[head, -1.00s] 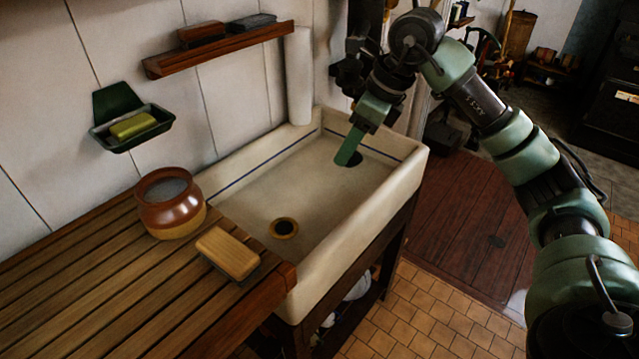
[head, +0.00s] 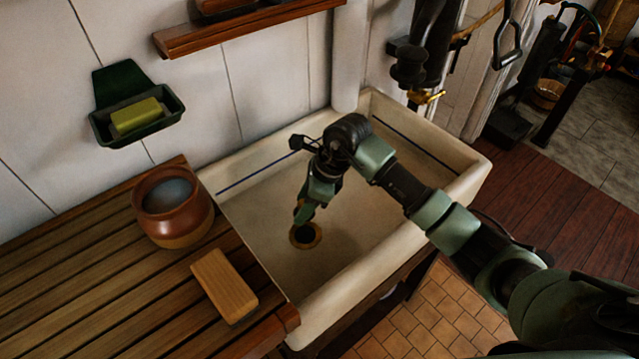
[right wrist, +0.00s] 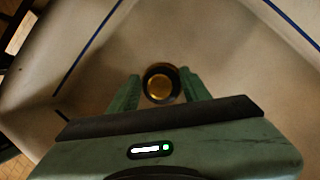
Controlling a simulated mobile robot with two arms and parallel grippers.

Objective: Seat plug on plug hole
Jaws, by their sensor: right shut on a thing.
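My right gripper (head: 304,212) reaches down into the pale sink (head: 375,285). In the right wrist view its two green fingers are shut on a round dark plug (right wrist: 161,83) with a brass-coloured middle. The plug hole (head: 305,236), a brass ring with a dark centre, is in the sink floor. In the head view the fingertips are right at its far edge, slightly above it. The fingers mostly hide the plug there, so I cannot tell whether it touches the ring. My left gripper is not in view.
A wooden draining board (head: 110,290) on the left holds a brown pot (head: 172,222) and a wooden brush or block (head: 224,286). A green soap dish (head: 138,118) and a shelf (head: 245,25) are on the wall.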

